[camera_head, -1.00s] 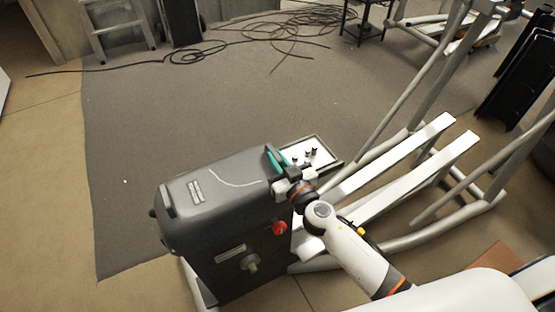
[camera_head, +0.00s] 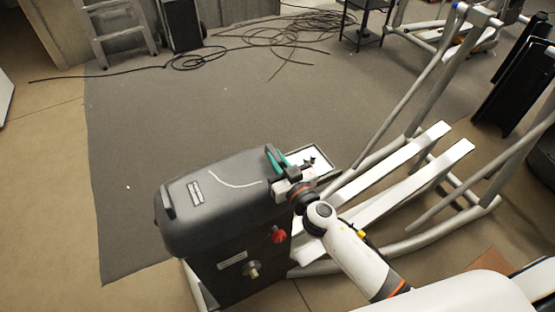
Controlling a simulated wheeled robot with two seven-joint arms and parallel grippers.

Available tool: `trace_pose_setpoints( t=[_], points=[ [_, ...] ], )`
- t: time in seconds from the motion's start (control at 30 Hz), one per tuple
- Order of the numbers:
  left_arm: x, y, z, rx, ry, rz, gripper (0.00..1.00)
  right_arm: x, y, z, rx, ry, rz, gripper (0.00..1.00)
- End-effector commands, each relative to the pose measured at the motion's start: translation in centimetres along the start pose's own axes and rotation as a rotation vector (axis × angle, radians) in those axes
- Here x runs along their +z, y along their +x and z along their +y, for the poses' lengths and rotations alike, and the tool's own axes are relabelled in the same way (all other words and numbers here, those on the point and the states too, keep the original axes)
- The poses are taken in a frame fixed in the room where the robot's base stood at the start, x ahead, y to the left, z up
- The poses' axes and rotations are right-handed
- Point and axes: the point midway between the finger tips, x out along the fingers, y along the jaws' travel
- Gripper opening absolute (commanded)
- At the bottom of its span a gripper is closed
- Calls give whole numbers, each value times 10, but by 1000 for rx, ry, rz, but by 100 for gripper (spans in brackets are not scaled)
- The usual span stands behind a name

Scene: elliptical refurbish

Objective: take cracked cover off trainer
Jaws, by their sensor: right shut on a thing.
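The cracked cover (camera_head: 225,212) is dark grey, with a pale curved crack line across its top and a small label. It sits over the front housing of the trainer (camera_head: 225,283), lower left of centre. My right gripper (camera_head: 276,160) has teal fingers and is shut on the cover's right end. Its fingertips are partly hidden, so the exact grip is unclear. I cannot tell whether there is a gap under the cover. My left gripper is not in view.
A red knob (camera_head: 278,236) and a metal shaft (camera_head: 252,270) project from the housing. A tray (camera_head: 325,168) with small dark parts lies behind my right gripper. White pedal rails (camera_head: 395,160) stand at right. Cables (camera_head: 280,30) lie far back; the mat (camera_head: 150,130) has free room.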

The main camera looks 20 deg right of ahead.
Motion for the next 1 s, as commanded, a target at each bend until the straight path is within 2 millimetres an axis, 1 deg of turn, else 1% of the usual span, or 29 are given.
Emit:
trace_pose_setpoints(
  t=[0.03, 0.4, 0.83, 0.93, 1.0],
  points=[
    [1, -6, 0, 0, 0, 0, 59, 8, 0, 0, 1, 7, -4, 0],
    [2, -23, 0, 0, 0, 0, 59, 27, 0, 1, 1, 7, -4, 0],
    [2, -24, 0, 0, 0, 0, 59, 28, 0, 1, 1, 6, -4, 0],
    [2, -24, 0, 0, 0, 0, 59, 29, -10, 2, -6, 9, -3, 0],
    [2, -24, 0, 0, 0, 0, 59, 31, -25, 5, -16, 13, -4, 0]
  ],
)
